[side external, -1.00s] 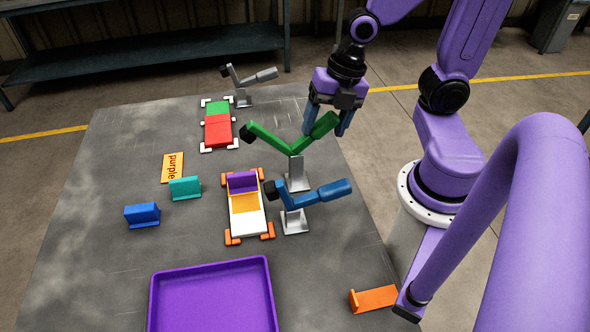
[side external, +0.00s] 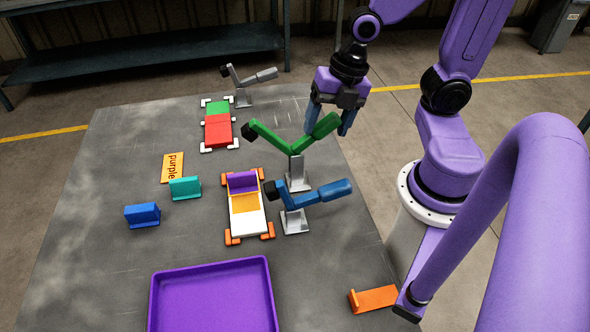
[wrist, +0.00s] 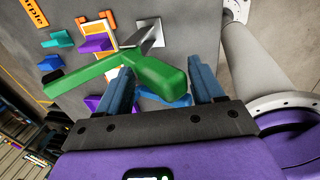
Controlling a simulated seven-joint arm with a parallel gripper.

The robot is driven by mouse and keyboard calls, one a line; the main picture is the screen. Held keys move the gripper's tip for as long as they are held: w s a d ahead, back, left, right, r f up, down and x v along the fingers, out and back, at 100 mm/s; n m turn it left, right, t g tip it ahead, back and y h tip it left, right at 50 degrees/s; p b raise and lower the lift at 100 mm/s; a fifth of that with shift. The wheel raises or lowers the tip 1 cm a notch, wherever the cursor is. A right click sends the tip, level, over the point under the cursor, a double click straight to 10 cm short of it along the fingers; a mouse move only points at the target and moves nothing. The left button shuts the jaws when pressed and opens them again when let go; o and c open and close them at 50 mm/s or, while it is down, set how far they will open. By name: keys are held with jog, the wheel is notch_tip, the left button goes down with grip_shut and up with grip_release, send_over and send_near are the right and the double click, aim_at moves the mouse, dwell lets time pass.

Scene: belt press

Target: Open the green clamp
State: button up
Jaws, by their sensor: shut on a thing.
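The green clamp (side external: 268,138) stands on a grey metal post near the table's right edge. Its black-tipped arm points up and to the left, clear of the table, and its green handle slopes up to the right. My gripper (side external: 326,130) is at the handle's upper end, one finger on each side. In the wrist view the green clamp (wrist: 85,75) crosses the picture, and its thick handle lies between the two blue-grey fingers of my gripper (wrist: 160,70). The gripper is shut on the handle.
A blue clamp (side external: 325,194) stands just in front, beside an orange-cornered fixture with a white block (side external: 248,220). A grey clamp (side external: 262,76) stands behind, near red and green blocks (side external: 218,131). A purple tray (side external: 212,296) is at the front.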

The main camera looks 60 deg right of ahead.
jog(key=shift+v, duration=3.35)
jog(key=shift+s+a+f+m, duration=0.25)
jog(key=shift+a+m, duration=0.1)
jog(key=shift+m, duration=0.25)
jog(key=s+a+f+m+g+h, duration=0.1)
jog(key=s+a+f+m, duration=0.2)
jog(key=m, duration=1)
jog(key=s+a, duration=0.1)
jog(key=s, duration=0.2)
jog(key=shift+s+f+g+h, duration=0.2)
jog(key=shift+f+g+h, duration=0.1)
jog(key=shift+g, duration=0.1)
